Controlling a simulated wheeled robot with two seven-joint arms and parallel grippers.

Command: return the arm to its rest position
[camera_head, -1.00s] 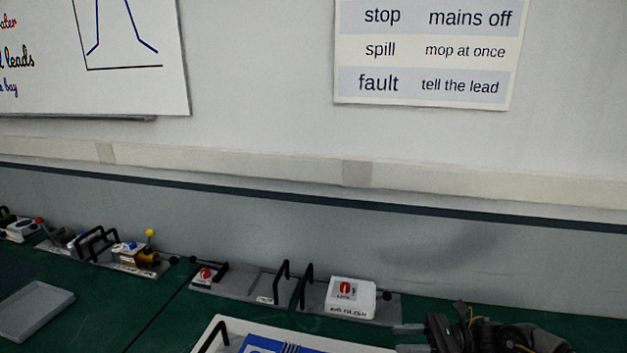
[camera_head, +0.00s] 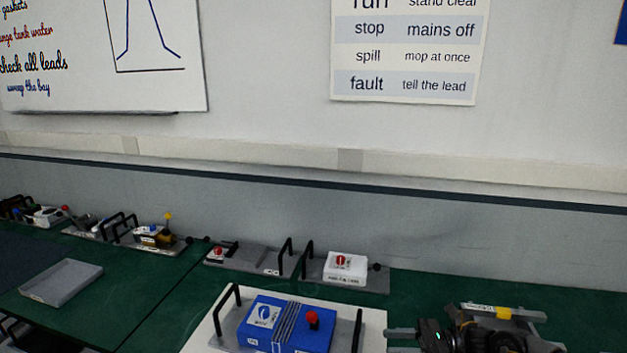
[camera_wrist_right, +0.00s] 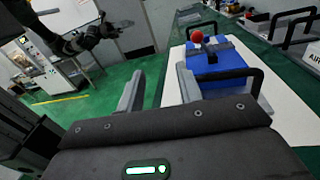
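My right gripper (camera_head: 394,341) is at the bottom right in the camera_head view, just right of a white board. Its two fingers are apart. In the camera_wrist_right view the right gripper (camera_wrist_right: 158,92) is open, with nothing held between its fingers. My right arm (camera_head: 495,330) lies over the green bench. A dark arm with a gripper (camera_wrist_right: 112,30), which looks like my left one, shows at the upper left of the camera_wrist_right view. It is too small to tell if it is open. No left arm shows in the camera_head view.
A blue unit (camera_head: 285,322) with a red knob and black handles stands on the white board (camera_head: 205,330). Behind it are a white box with a red switch (camera_head: 345,267) and other bench units. A grey tray (camera_head: 62,283) lies left. Green bench (camera_head: 420,290) is clear behind my right arm.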

